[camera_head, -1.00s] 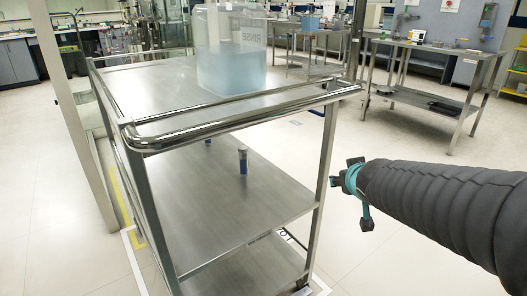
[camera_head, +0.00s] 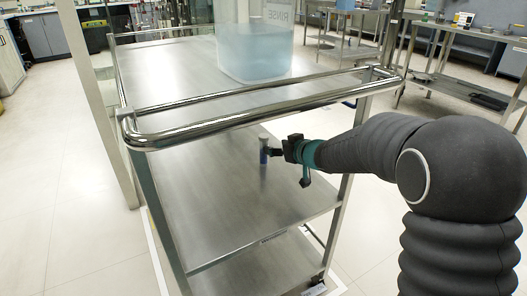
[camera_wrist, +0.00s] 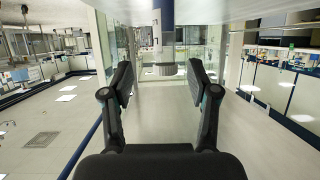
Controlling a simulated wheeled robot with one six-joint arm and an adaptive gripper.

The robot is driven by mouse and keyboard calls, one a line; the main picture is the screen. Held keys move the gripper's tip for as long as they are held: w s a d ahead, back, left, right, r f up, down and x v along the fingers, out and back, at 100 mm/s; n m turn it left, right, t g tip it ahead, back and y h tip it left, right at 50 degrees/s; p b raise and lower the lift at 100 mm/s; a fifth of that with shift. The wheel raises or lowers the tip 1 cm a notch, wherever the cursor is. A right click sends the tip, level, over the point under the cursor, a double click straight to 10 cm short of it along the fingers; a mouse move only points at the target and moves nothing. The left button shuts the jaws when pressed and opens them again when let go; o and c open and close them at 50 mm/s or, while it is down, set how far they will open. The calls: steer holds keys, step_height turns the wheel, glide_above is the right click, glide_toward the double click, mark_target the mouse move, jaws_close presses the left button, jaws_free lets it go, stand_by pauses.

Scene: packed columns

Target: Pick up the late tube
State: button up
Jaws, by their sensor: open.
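A tube (camera_head: 264,151) with a blue body and a pale top stands upright on the cart's middle shelf in the head view. In the wrist view the blue tube (camera_wrist: 167,28) shows at the top, ahead of the fingertips and roughly between their lines. My gripper (camera_head: 284,158) is just right of the tube in the head view, under the top shelf's rail. In the wrist view my gripper (camera_wrist: 161,80) is open, with nothing between its two fingers. I cannot read any label on the tube.
The metal cart has a top shelf (camera_head: 170,68) with a front rail (camera_head: 250,103) above my gripper, and a corner post (camera_head: 340,215) close by. A large bluish rinse container (camera_head: 255,52) stands on top. The middle shelf (camera_head: 215,205) is mostly clear.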

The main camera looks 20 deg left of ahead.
mark_target(265, 165)
steer(key=x, duration=0.2)
steer(key=shift+w+a+f, duration=0.15)
steer(key=shift+w+a, duration=0.1)
steer(key=a+f, duration=0.1)
steer(key=w+a, duration=0.1)
steer(key=a+f+b, duration=0.1)
steer(key=shift+w+a+f, duration=0.2)
steer(key=shift+w+f, duration=0.1)
steer(key=shift+w+a+f, duration=0.15)
steer(key=shift+w+a, duration=0.15)
steer(key=shift+a, duration=0.1)
jaws_close()
